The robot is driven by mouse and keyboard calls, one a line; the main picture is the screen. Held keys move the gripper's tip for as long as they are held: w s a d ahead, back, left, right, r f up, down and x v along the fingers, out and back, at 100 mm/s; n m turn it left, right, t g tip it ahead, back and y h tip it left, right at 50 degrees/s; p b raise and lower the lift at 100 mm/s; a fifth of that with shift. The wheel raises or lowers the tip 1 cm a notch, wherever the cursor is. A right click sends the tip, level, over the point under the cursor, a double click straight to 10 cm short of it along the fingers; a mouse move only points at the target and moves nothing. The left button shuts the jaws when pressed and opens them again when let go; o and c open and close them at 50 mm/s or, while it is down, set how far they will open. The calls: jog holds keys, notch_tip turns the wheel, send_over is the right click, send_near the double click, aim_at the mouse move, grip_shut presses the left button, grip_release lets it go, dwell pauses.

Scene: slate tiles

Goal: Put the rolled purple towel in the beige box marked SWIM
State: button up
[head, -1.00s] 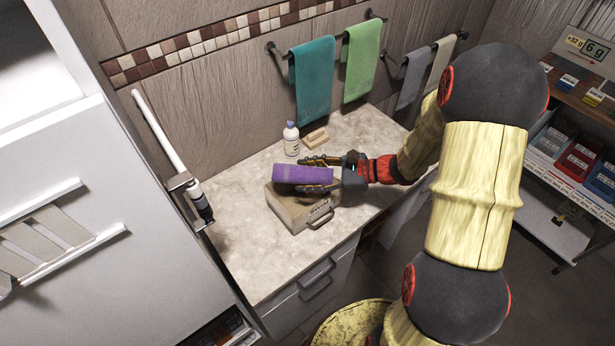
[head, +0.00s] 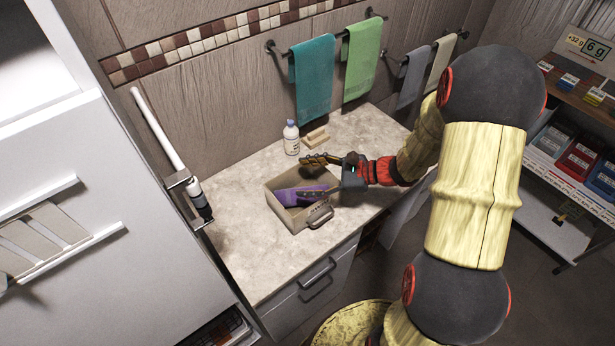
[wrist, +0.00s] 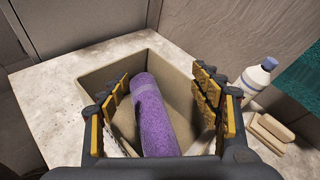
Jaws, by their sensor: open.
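The rolled purple towel (head: 299,195) lies inside the beige box (head: 275,208) on the counter. In the wrist view the towel (wrist: 154,115) rests at a slant on the box floor, between my fingers and apart from both. The box's far wall (wrist: 123,52) shows there too. My gripper (head: 320,176) is over the box's right side with its fingers spread wide; in the wrist view the open fingers (wrist: 164,100) reach down to the box opening. The SWIM marking cannot be read. The towel's near end is hidden by my gripper.
A white bottle (head: 291,138) and a soap-like block on a dish (head: 315,138) stand behind the box. Teal (head: 313,80) and green (head: 361,62) towels hang on the wall. The counter (head: 245,235) is clear left of the box.

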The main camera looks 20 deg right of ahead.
jog(key=shift+r+p, duration=0.3)
jog(key=shift+r, duration=0.2)
jog(key=p+v, duration=0.3)
jog(key=v, duration=0.9)
jog(key=s+a+r+n+g+h, duration=0.4)
jog(key=s+a+r+n+g, duration=0.25)
jog(key=s+a+n, duration=0.35)
jog(key=s+r+n+t+h, duration=0.5)
jog(key=s+r+n+h, duration=0.1)
jog(key=r+n, duration=0.4)
jog(key=shift+s+n+h, duration=0.2)
jog(key=shift+n+h, duration=0.6)
jog(key=shift+a+f, duration=0.1)
jog(key=shift+a, duration=0.05)
